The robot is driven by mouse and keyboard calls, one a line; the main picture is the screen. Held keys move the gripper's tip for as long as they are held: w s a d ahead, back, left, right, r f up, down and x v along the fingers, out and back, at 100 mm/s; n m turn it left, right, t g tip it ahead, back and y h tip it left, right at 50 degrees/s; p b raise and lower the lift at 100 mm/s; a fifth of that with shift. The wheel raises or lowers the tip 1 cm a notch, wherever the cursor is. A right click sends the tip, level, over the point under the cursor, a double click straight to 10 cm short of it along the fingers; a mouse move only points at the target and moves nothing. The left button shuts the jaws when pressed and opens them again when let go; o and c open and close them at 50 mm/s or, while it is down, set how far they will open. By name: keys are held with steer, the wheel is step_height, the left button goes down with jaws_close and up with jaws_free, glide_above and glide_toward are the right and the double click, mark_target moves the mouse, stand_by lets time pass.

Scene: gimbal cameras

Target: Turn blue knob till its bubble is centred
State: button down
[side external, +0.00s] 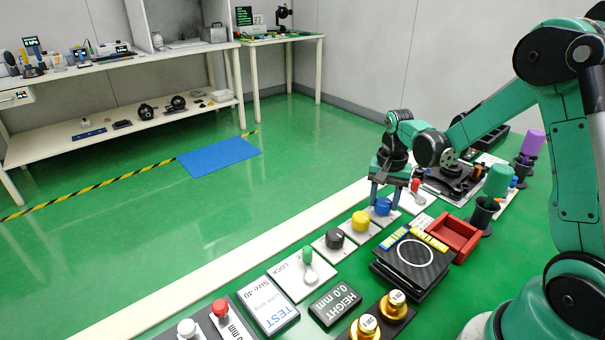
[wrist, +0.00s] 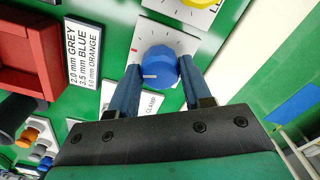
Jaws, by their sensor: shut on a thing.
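The blue knob (wrist: 158,70) sits on a white dial plate (wrist: 140,48) with tick marks and a red mark. A pale pointer line shows on the knob's face. My gripper (wrist: 155,82) is shut on the blue knob, one finger on each side of it. In the side external view the blue knob (side external: 383,206) is at the far end of a row of knobs, with my gripper (side external: 382,198) over it from above. I cannot make out a bubble in either view.
A yellow knob (side external: 360,221) and a black knob (side external: 335,238) stand beside it in the row. A red tray (side external: 455,238) and a black platform with a white ring (side external: 413,262) are to the right. A red-handled lever (side external: 416,187) stands just beyond my gripper.

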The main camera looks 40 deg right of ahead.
mark_target(384, 201)
steer(key=n, duration=1.1)
steer(key=shift+n, duration=0.4)
stand_by(0.3)
steer(key=shift+c, duration=1.8)
jaws_free()
steer(key=shift+r, duration=0.1)
steer(key=shift+r, duration=2.75)
